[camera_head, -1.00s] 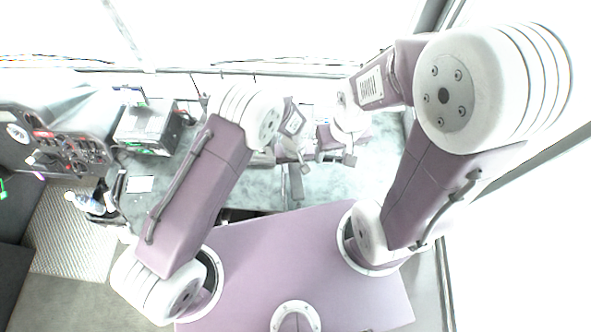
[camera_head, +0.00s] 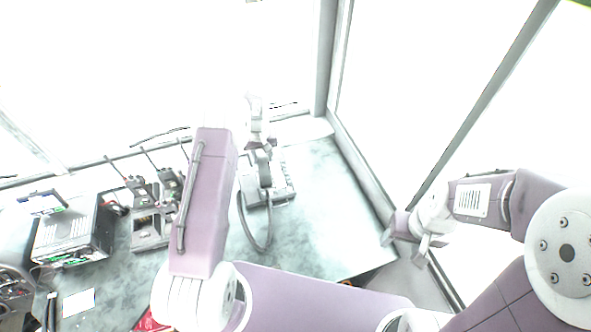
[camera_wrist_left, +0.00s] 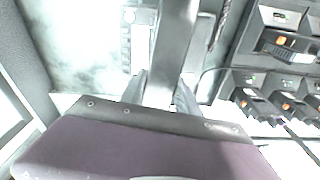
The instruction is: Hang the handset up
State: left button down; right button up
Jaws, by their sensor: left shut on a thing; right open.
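The handset (camera_wrist_left: 174,50) is a long grey bar in the left wrist view, running up from between the fingers of my left gripper (camera_wrist_left: 160,92). In the head view my left gripper (camera_head: 261,157) is shut on the handset (camera_head: 264,176), which is over the phone base (camera_head: 281,187). The base has a keypad, also visible beside the handset in the left wrist view (camera_wrist_left: 127,45). I cannot tell whether the handset touches its cradle. A dark cord (camera_head: 268,243) loops down from the phone. My right gripper (camera_head: 405,247) is open and empty, right of the desk.
Handheld radios (camera_head: 167,183) with aerials stand by a charger (camera_head: 149,234) left of my left arm. A grey box (camera_head: 75,238) sits farther left. The desk (camera_head: 318,220) is clear right of the phone, up to the window frame (camera_head: 362,165).

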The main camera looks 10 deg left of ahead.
pick_arm(q)
jog(key=s+a+n, duration=0.1)
jog(key=a+n, duration=0.1)
jog(key=a, duration=0.6)
jog(key=b, duration=0.6)
send_over(247, 177)
jog(key=f, duration=0.8)
jog(key=shift+s, duration=0.2)
jog(key=shift+d, duration=0.1)
jog(key=c, duration=0.8)
grip_release()
jog(key=r, duration=0.3)
jog(key=r+b, duration=0.1)
jog(key=r, duration=0.2)
jog(key=s+r, duration=0.1)
jog(key=r, duration=0.2)
jog(key=shift+s+d, duration=0.1)
jog(key=shift+d, duration=0.25)
